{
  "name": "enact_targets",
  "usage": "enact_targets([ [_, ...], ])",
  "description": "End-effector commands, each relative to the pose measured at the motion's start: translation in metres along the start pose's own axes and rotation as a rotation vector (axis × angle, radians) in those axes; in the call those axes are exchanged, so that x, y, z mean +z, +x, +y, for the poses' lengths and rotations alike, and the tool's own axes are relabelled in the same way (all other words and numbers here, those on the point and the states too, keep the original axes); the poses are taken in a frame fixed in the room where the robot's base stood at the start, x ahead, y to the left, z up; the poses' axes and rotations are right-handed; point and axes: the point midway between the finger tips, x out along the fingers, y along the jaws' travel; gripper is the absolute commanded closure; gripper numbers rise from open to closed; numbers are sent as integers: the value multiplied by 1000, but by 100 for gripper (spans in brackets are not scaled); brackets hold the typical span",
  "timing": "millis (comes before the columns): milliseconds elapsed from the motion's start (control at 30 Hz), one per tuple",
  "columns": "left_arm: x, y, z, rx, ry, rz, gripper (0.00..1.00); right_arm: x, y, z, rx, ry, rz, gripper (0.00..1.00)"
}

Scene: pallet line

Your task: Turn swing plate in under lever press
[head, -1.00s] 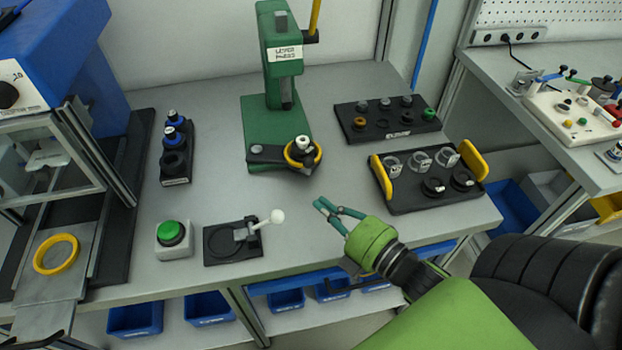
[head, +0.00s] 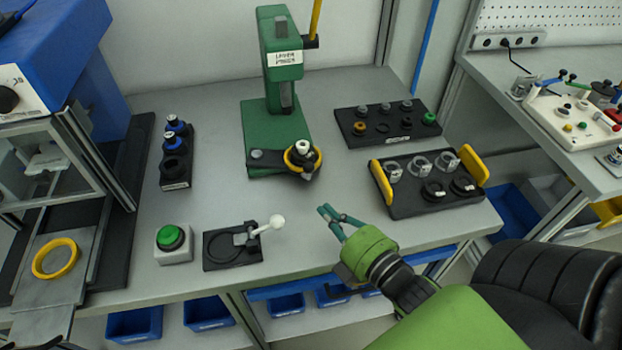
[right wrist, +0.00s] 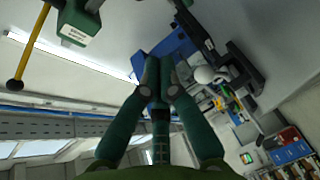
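The green lever press (head: 275,122) stands at the back middle of the bench, with its yellow lever (head: 315,18) up at the right. The dark swing plate (head: 273,156) has its pivot at the left of the press base. Its free end sticks out to the right, in front of the column and off the base's right edge. A yellow ring with a pale part (head: 302,153) sits on that end. My right gripper (head: 323,209) is in front of and below the plate, apart from it, with empty fingers together at the tips. In the right wrist view the fingers (right wrist: 158,62) converge. My left gripper is out of view.
A clamp fixture with a white ball handle (head: 276,221) stands left of my right gripper, near a green button (head: 170,237). A black tray with yellow handles (head: 425,187) is to the right, a part rack (head: 388,122) behind it. Bare bench lies between gripper and press.

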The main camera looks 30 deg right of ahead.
Motion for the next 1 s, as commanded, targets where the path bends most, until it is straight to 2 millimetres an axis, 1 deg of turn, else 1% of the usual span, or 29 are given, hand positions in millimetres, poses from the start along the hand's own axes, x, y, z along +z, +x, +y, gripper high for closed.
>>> enact_targets([
  [33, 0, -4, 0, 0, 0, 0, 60, 0, 10, 3, 5, 1, 1, 100],
  [400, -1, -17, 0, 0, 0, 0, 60, 0, 75, 3, 2, 1, 0, 100],
  [500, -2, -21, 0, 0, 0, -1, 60, 13, 86, 2, 0, -2, 0, 100],
  [700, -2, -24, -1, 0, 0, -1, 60, 26, 98, 1, 0, -2, 0, 100],
  [1000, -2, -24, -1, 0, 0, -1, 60, 28, 100, 0, 0, 0, 0, 100],
])
